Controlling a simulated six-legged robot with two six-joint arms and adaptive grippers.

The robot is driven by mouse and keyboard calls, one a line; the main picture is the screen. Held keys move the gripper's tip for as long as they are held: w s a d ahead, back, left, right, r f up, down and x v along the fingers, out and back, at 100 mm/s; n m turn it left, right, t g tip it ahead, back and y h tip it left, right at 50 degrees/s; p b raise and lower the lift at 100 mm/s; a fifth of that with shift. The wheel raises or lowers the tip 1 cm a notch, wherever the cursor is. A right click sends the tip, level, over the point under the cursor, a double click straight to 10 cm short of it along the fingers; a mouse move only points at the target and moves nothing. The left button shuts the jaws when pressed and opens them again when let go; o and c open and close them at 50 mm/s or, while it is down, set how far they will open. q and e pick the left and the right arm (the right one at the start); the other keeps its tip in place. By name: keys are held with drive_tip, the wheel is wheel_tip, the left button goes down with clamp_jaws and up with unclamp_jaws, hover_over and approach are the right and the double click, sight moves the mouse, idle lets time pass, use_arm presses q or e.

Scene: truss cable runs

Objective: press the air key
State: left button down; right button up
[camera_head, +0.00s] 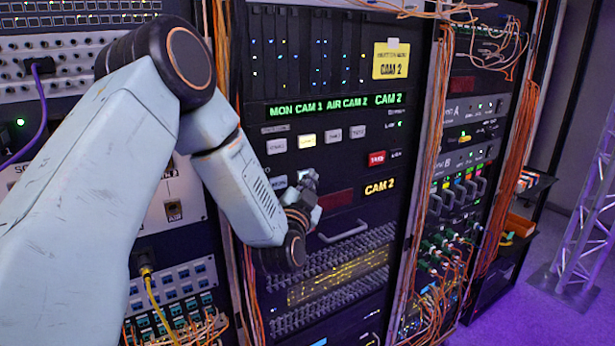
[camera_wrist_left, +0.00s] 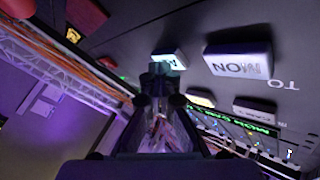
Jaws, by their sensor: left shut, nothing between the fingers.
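The air key (camera_wrist_left: 170,59) is a small white key on the dark panel in the wrist view; only part of its lettering shows, an "A". My left gripper (camera_wrist_left: 158,72) is shut and empty, its tips right at this key and covering part of it. I cannot tell whether they touch it or press it in. In the head view the left gripper (camera_head: 307,182) hides most of the key. The white MON key (camera_wrist_left: 239,63) sits beside it, and shows in the head view (camera_head: 278,182) left of the gripper. My right gripper is not in view.
Above is a row of white keys, one lit (camera_head: 307,141), under a green display (camera_head: 333,106) reading "MON CAM 1 AIR CAM 2". A red key (camera_head: 376,158) is to the right. A handle (camera_head: 343,232) juts out below. Orange cables (camera_head: 418,180) run down the rack post.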

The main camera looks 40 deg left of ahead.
use_arm(q)
drive_tip(key=shift+d, duration=0.15)
drive_tip(key=shift+s+d, duration=0.35)
drive_tip(key=shift+d, duration=0.35)
drive_tip(key=shift+s+d+b, duration=0.3)
drive_tip(key=shift+d, duration=0.45)
drive_tip(key=shift+s+d+b, duration=0.25)
drive_tip(key=shift+s+d, duration=0.1)
drive_tip(key=shift+d, duration=0.45)
drive_tip(key=shift+s+d+b, duration=0.3)
drive_tip(key=shift+d, duration=0.45)
